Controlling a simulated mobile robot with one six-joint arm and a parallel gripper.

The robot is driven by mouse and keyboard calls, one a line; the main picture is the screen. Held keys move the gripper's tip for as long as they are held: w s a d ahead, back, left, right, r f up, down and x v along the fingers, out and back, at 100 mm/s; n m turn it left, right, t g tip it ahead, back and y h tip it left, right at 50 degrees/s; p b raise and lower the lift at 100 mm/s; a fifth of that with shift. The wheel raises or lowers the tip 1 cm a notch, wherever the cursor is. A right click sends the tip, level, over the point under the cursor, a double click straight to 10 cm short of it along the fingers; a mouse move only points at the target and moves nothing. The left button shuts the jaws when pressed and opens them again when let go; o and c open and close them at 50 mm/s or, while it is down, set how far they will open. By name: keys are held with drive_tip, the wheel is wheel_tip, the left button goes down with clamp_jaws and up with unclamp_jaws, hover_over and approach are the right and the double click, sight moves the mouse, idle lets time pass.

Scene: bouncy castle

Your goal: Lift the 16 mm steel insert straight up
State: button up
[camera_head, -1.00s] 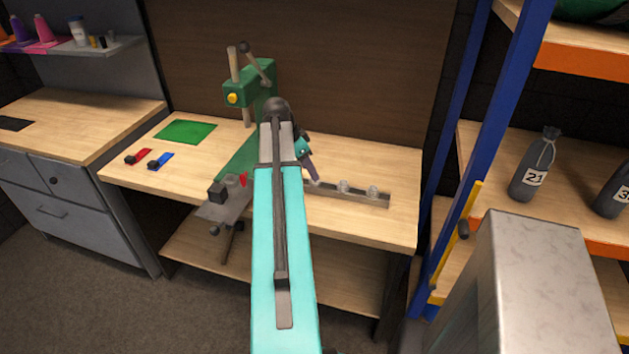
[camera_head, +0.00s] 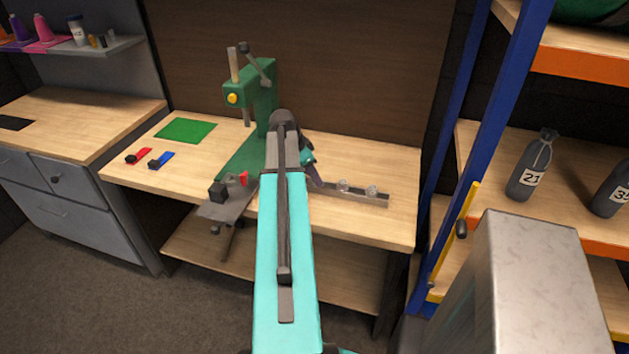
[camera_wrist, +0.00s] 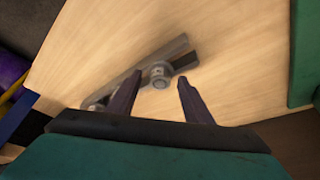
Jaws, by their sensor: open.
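A dark rack bar (camera_head: 357,197) lies on the workbench, with two small round steel inserts standing on it, one in the middle (camera_head: 343,185) and one near the right end (camera_head: 372,191). My gripper (camera_head: 318,183) is low over the rack's left part, and it hides what stands there. In the wrist view my open gripper (camera_wrist: 160,78) has a round steel insert (camera_wrist: 159,73) showing between its fingertips, with a gap on both sides. I cannot tell whether the fingers are down around it or still above it. No size marking is readable.
A green press (camera_head: 262,95) stands left of my arm on the workbench (camera_head: 385,160). A green mat (camera_head: 185,131), a red piece (camera_head: 139,155) and a blue piece (camera_head: 161,160) lie farther left. Shelves with dark numbered bottles (camera_head: 530,168) stand at the right.

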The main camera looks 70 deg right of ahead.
clamp_jaws()
drive_tip(key=shift+r, duration=0.2)
drive_tip(key=shift+r+b, duration=0.65)
drive_tip(key=shift+r, duration=0.7)
drive_tip(key=shift+a+r, duration=0.1)
drive_tip(key=shift+r, duration=0.15)
drive_tip(key=s+a+b, duration=0.2)
drive_tip(key=a+b, duration=0.2)
drive_tip(key=a, duration=0.3)
drive_tip(key=s+a+r+b, duration=0.1)
drive_tip(key=s+a+b, duration=0.2)
drive_tip(key=a+b, duration=0.2)
drive_tip(key=a, duration=0.2)
drive_tip(key=shift+s+a+b, duration=0.15)
drive_tip(key=shift+a+b, duration=0.15)
drive_tip(key=shift+a, duration=0.05)
